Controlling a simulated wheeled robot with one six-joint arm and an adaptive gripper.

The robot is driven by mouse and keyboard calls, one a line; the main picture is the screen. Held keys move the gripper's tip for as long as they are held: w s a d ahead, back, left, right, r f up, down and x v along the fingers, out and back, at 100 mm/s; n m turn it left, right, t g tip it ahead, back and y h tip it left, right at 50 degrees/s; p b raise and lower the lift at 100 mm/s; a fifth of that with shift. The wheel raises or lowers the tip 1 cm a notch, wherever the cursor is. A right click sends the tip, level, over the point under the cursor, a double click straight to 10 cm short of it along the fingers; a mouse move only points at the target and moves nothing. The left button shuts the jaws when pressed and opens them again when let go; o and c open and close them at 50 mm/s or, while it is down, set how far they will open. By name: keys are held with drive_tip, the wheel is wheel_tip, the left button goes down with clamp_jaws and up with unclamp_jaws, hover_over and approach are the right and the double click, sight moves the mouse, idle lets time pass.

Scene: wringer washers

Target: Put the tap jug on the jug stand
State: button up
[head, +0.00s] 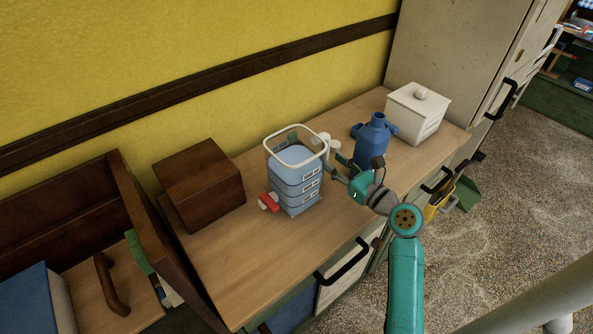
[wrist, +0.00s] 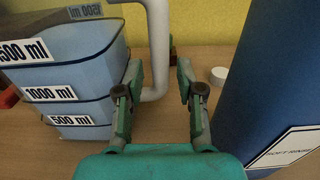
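The tap jug (head: 296,185) is a see-through blue container with volume labels, a white rim, a white handle and a red tap at its lower left. It stands upright on the wooden counter. It also fills the left of the wrist view (wrist: 60,80). My gripper (head: 333,168) is at its right side, by the handle. In the wrist view its two fingers (wrist: 160,75) are apart, with the white handle (wrist: 158,50) showing between the fingertips; contact is not visible. A dark brown wooden block (head: 198,185) stands left of the jug; I cannot tell whether it is the jug stand.
A blue bottle (head: 372,142) stands close to my gripper's right, and it looms large in the wrist view (wrist: 275,90). A white lidded box (head: 417,112) is farther right. A small white cap (wrist: 218,75) lies behind. The counter's front left (head: 240,275) is clear.

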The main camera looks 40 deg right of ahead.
sight(328, 156)
drive_tip(key=w, duration=0.4)
drive_tip(key=shift+w, duration=0.3)
drive_tip(key=shift+c, duration=0.2)
clamp_jaws()
drive_tip(key=shift+r, duration=0.15)
